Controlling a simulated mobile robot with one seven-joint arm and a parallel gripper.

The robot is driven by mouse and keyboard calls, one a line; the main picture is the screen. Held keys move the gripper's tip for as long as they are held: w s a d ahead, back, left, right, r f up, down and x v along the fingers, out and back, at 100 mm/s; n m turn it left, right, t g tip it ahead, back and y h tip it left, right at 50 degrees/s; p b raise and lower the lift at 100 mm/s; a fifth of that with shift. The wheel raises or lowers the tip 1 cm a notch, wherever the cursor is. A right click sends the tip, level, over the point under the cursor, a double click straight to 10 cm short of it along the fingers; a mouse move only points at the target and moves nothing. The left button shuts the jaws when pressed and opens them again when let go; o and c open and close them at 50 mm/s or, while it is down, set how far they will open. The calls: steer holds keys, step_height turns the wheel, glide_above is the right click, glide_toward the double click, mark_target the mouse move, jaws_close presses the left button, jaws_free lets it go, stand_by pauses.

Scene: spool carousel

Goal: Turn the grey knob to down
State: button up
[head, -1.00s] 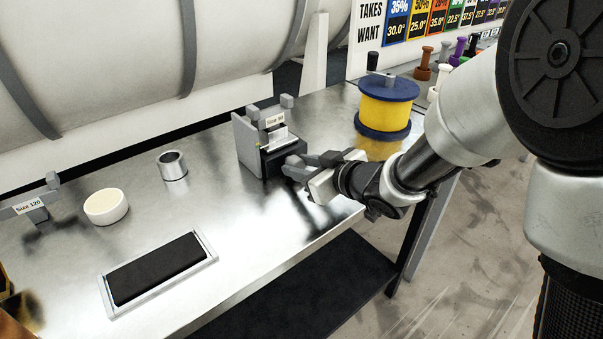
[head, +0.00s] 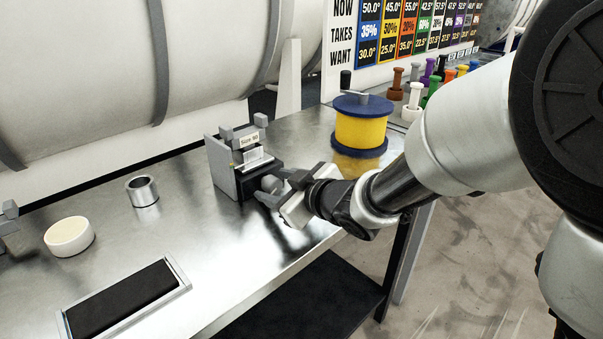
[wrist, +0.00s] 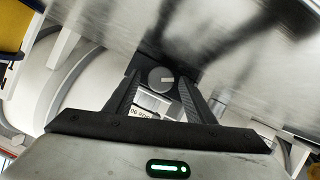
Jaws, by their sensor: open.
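The grey knob (head: 271,184) sits on the dark front of a small grey holder (head: 222,168) labelled "Size 90" on the metal table. In the wrist view the round knob (wrist: 161,79) shows a light pointer mark near its right side, between my fingertips. My gripper (head: 277,190) is open, with its fingers on either side of the knob. It also shows in the wrist view (wrist: 163,82), with its two dark fingers reaching towards the knob. I cannot tell whether either finger touches it.
A yellow spool with blue flanges (head: 361,131) stands right of the holder. A metal ring (head: 142,190), a white round dish (head: 69,237) and a black pad in a frame (head: 125,300) lie to the left. The table's front edge is below my gripper.

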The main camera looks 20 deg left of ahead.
steer(key=p+v, duration=0.3)
steer(key=v, duration=0.8)
steer(key=shift+w+a+r+p, duration=0.1)
steer(key=shift+r+p, duration=0.1)
steer(key=shift+p, duration=0.1)
steer(key=v, duration=0.1)
steer(key=b+v, duration=0.1)
steer(key=v, duration=0.1)
steer(key=b+v, duration=0.1)
steer(key=shift+s+d+f, duration=0.25)
steer(key=shift+s+f, duration=0.05)
steer(key=shift+b+v, duration=0.8)
steer(key=shift+v, duration=0.25)
steer(key=shift+r, duration=0.25)
steer(key=w+a+f+p, duration=0.1)
steer(key=w+a+f, duration=0.1)
steer(key=w+a, duration=0.1)
steer(key=w+a+f+m+g+p, duration=0.1)
steer(key=w+a+f+p, duration=0.1)
steer(key=a, duration=0.4)
steer(key=w+a+f+m+p, duration=0.1)
steer(key=w+a+f, duration=0.2)
steer(key=w+a, duration=0.1)
steer(key=shift+w+a+y+p, duration=0.15)
steer(key=shift+a+y+p, duration=0.1)
steer(key=shift+y+p, duration=0.15)
